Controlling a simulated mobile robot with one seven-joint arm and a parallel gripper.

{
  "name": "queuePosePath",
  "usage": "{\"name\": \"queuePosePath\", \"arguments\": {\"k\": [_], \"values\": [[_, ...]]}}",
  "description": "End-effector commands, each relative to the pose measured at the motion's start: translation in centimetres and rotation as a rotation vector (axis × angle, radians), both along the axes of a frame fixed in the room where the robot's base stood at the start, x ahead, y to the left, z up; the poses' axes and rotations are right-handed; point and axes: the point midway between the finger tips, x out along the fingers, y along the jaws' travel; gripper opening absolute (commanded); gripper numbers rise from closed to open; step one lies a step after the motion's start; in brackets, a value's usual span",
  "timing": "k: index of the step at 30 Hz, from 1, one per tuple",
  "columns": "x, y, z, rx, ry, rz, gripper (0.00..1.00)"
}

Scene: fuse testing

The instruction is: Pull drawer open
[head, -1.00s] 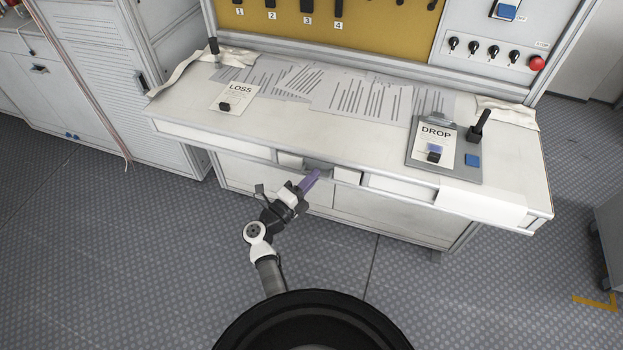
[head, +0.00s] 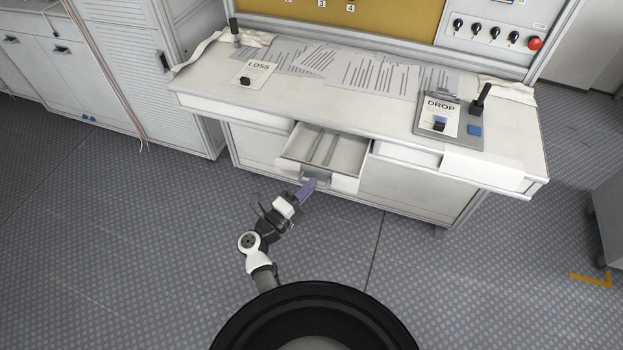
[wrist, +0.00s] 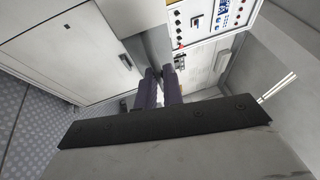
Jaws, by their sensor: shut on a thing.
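The drawer (head: 343,181) under the workbench is pulled well out, and its inside with narrow compartments shows in the head view. Its grey handle (head: 318,173) is at the middle of the drawer front. My gripper (head: 309,184) is at that handle, its purple fingers shut on it. In the wrist view the two purple fingers of my gripper (wrist: 160,88) are close together, partly hidden behind a dark bar. Their exact contact with the handle is hidden there.
The workbench (head: 330,124) carries papers, a LOSS sheet (head: 257,72) with a black block, and a grey DROP board (head: 452,113) at the right. The floor in front is clear. A grey cart (head: 606,225) stands at the far right.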

Motion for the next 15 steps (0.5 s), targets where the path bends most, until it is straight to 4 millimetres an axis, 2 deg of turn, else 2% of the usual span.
{"name": "queuePosePath", "arguments": {"k": [6,15], "values": [[-2.0,0.6,0.0,-0.001,0.001,0.000,0.00],[-2.8,0.9,0.0,-0.001,0.001,-0.001,0.00]]}}
